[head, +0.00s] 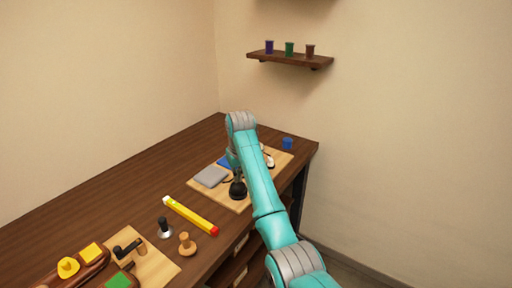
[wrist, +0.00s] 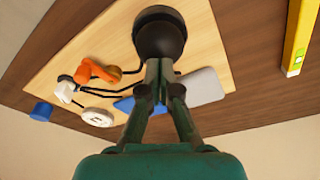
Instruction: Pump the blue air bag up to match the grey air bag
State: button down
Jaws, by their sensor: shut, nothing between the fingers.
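The grey air bag (head: 210,177) lies flat on the light wooden board (head: 236,203); it also shows in the wrist view (wrist: 204,88). The blue air bag (head: 223,161) lies beside it, partly hidden by my arm in the head view and by my fingers in the wrist view (wrist: 138,104). A black rubber bulb (head: 238,190) stands on the board's near part. In the wrist view my gripper (wrist: 160,66) is shut and empty, its tips right at the bulb (wrist: 160,36). I cannot tell whether they press on it. Dark hoses run to an orange valve piece (wrist: 97,71) and a round white dial (wrist: 97,117).
A blue cylinder (head: 287,144) stands by the table's far right corner. A yellow and red bar (head: 190,215) lies left of the board. A black-knobbed tool (head: 164,228) and a wooden knob (head: 187,244) stand nearer. The back left tabletop is clear.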

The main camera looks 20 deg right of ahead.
jog(key=shift+f, duration=1.3)
jog(key=shift+r, duration=1.85)
jog(key=shift+f, duration=0.1)
jog(key=shift+f, duration=1.75)
jog(key=shift+r, duration=1.85)
jog(key=shift+f, duration=0.15)
